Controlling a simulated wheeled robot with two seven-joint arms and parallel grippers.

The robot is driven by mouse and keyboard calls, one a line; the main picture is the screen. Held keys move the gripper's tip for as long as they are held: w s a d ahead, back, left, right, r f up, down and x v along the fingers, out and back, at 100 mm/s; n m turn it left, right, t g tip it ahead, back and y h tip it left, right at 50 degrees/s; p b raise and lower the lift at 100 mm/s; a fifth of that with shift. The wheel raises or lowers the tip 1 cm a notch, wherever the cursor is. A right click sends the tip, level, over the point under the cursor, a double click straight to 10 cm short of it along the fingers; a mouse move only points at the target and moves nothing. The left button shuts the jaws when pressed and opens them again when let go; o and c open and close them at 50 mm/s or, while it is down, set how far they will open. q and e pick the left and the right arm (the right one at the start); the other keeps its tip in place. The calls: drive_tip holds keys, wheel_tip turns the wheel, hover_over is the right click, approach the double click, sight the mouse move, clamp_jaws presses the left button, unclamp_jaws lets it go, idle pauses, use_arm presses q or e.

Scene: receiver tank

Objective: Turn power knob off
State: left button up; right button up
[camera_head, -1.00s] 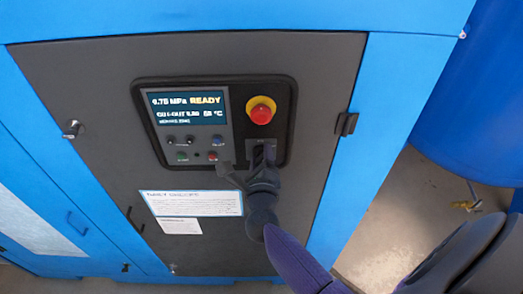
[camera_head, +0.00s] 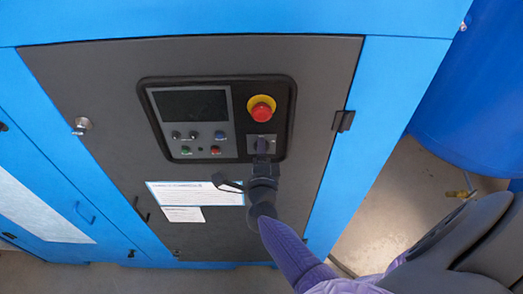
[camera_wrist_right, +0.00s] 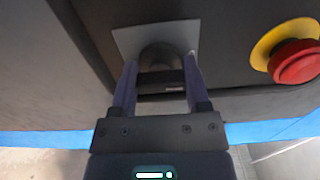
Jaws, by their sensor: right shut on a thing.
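The power knob (camera_head: 262,145) is a dark knob on a small grey plate at the lower right of the black control panel (camera_head: 287,120). In the right wrist view the knob (camera_wrist_right: 160,57) sits between the two fingers of my right gripper (camera_wrist_right: 159,75). My right gripper (camera_head: 262,157) is shut on the knob, with the arm coming up from the lower right in the head view. The fingers partly hide the knob, so its exact pointing is hard to read. The display (camera_head: 193,104) is dark. My left gripper is not in view.
A red emergency button with a yellow collar (camera_head: 261,108) is just above the knob, and beside my gripper in the wrist view (camera_wrist_right: 295,60). Several small buttons (camera_head: 197,142) lie left of the knob. A blue tank (camera_head: 470,110) stands at the right.

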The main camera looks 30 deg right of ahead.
idle(0.5)
drive_tip(key=o, duration=1.3)
drive_tip(key=v, duration=1)
